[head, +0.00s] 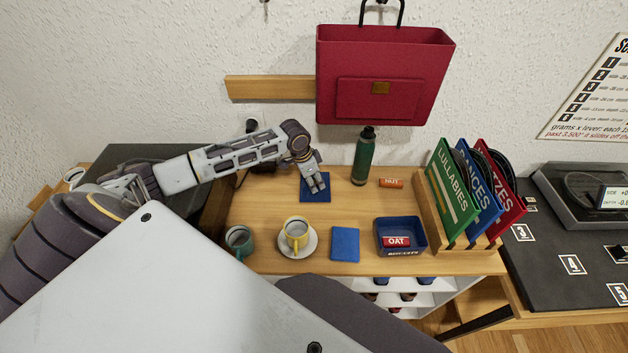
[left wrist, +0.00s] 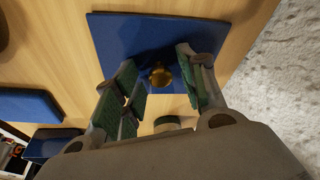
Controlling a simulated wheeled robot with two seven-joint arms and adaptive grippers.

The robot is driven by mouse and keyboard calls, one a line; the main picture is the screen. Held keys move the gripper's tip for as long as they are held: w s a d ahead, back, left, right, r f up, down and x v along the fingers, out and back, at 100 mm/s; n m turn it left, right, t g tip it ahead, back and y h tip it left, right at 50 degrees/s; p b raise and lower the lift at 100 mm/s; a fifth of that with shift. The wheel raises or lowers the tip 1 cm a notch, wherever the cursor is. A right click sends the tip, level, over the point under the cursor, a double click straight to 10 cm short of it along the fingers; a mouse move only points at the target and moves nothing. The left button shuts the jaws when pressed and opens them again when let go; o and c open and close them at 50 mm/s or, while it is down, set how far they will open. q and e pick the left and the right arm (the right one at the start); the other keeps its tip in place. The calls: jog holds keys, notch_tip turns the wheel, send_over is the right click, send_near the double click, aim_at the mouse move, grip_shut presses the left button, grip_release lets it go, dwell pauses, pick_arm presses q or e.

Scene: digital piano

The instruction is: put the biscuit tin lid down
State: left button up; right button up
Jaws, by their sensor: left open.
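The biscuit tin lid (left wrist: 130,35) is a flat blue square with a small brass knob (left wrist: 160,74) at its middle. In the head view the lid (head: 316,195) lies flat at the back of the wooden table, apparently resting on it. My left gripper (head: 317,184) points down over the lid and partly hides it. In the left wrist view the fingers of my left gripper (left wrist: 161,72) are open, one on each side of the knob. The blue biscuit tin (head: 405,253) stands lidless at the front right, with a red OAT packet (head: 397,241) inside. My right gripper is not seen.
A blue flat square (head: 345,244) lies left of the tin. A yellow cup (head: 296,233) on a saucer and a green mug (head: 239,241) stand at the front left. A green bottle (head: 363,158), a NUT packet (head: 391,183) and a record rack (head: 446,240) are to the right.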

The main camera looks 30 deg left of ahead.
aim_at(306, 189)
pick_arm(q)
jog(key=shift+s+a+r, duration=0.1)
jog(key=shift+r, duration=0.55)
jog(key=v, duration=1.1)
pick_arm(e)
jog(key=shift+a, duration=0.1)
